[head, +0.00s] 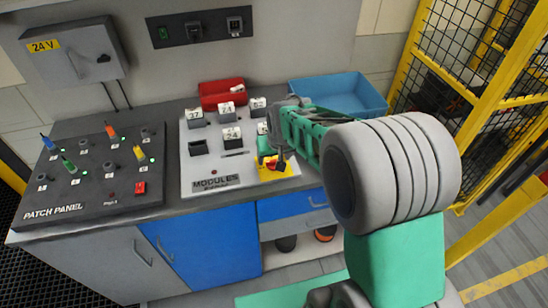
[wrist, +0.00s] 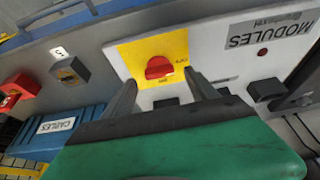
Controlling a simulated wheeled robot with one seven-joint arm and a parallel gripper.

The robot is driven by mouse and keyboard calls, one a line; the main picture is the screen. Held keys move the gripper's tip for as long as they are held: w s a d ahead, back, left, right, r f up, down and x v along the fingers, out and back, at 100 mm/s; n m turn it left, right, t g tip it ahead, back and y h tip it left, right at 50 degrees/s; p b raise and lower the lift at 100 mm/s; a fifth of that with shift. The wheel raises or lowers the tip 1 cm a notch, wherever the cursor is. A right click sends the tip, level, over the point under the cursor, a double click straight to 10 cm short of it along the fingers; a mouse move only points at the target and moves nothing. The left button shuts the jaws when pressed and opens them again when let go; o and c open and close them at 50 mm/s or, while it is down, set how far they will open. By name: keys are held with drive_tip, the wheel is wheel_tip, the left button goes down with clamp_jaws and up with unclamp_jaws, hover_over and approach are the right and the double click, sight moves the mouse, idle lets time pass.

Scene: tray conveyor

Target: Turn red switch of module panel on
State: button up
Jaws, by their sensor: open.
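The module panel (head: 190,178) is a light grey plate marked MODULES on the bench. Its red rotary switch (wrist: 159,67) sits on a yellow square plate (wrist: 128,50) with small lettering I cannot read with certainty. In the head view the yellow plate (head: 290,169) is at the panel's front right corner, and my gripper partly covers the switch. My gripper (wrist: 163,79) is open and empty. In the wrist view its two dark fingers point at the switch, one on each side of it; I cannot tell whether they touch it. A small dark red lamp (wrist: 262,53) is beside the MODULES label.
Numbered modules such as 37 (head: 196,122) and 24 (head: 231,138) stand on the panel. A red bin (head: 213,100) and a blue bin (head: 345,92) stand behind. The patch panel (head: 90,195) with coloured plugs is at left. A yellow fence (head: 480,80) stands at right.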

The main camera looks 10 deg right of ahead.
sight(273, 163)
drive_tip(key=shift+x, duration=1.1)
drive_tip(key=c, duration=1.4)
